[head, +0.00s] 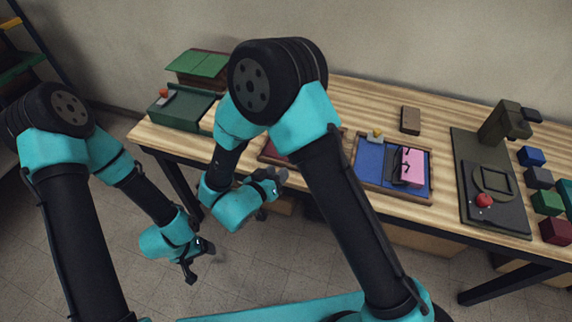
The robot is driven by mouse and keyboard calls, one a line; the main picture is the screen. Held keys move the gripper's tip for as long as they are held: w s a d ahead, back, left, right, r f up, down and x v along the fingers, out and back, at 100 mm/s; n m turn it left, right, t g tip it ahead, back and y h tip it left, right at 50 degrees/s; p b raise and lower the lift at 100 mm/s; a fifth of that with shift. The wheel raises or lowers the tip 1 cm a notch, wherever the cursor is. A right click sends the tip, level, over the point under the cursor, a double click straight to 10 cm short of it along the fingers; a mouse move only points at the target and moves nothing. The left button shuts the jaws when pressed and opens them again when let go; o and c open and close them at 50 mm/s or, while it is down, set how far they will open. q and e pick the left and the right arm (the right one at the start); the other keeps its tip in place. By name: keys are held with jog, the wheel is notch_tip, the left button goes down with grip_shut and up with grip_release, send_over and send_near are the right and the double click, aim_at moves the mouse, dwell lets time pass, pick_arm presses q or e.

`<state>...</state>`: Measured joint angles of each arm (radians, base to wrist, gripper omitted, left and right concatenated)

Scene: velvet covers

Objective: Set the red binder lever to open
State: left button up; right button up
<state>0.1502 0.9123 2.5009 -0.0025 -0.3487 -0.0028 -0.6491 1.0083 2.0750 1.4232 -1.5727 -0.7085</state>
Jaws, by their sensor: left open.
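A dark red flat piece (272,153) lies on the table's front half, mostly hidden behind my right arm. It may be the red binder; no lever on it can be made out. My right gripper (268,196) hangs in front of the table's front edge, below the red piece and apart from it. Whether its jaws are open is too small to tell. My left gripper (198,262) is lower and further left, over the floor, open and empty. A red knob (484,200) sits on a dark plate at the right, and an orange-red knob (164,93) on a green case at the left.
The green case (180,112) stands at the table's left end. A blue-lined tray (369,164) holds a pink block (411,167); a yellow knob (376,133) is at its back. The dark plate (465,158) carries a press. Coloured blocks (547,202) line the right side.

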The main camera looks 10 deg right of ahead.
jog(key=v, duration=0.5)
jog(key=shift+s, duration=0.15)
